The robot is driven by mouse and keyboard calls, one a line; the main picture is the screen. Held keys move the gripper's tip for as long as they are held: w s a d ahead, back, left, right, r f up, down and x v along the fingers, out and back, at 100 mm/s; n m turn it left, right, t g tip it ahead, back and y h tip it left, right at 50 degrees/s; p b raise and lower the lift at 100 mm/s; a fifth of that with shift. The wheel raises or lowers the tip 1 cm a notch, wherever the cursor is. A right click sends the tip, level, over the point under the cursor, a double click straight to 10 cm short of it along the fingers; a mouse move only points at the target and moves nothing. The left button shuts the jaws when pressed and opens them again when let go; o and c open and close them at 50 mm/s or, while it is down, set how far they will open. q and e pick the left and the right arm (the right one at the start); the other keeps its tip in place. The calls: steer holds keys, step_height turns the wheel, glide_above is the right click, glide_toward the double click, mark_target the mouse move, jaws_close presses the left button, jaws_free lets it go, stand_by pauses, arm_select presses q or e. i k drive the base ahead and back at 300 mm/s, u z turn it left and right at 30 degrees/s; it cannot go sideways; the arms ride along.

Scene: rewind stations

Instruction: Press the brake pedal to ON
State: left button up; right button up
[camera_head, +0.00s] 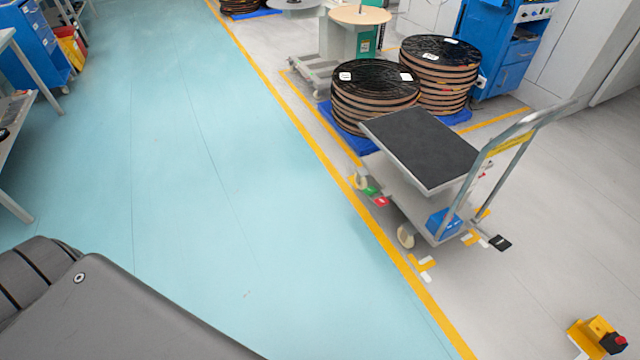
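A trolley with a dark grey top deck (420,146) and a silver push handle (528,128) stands right of centre. A small green pedal-like tab (371,190) and a red one (381,201) stick out low at its left side, near a caster (359,180). A black tab with a small white mark (500,243) sticks out low near the handle end. I cannot tell from here which tab is the brake pedal or whether it is pressed. Neither of my grippers is in view.
Stacked black reels (374,92) stand on blue pallets behind the trolley. A yellow box with a red button (602,338) is at the bottom right. A yellow line (330,172) borders the wide, clear blue floor (200,170). A blue cabinet (505,50) stands at the back.

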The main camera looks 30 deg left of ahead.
mark_target(371, 193)
steer(key=u, duration=0.55)
steer(key=i, duration=0.7)
steer(key=u, duration=0.55)
steer(key=i, duration=0.65)
steer(key=u, duration=0.05)
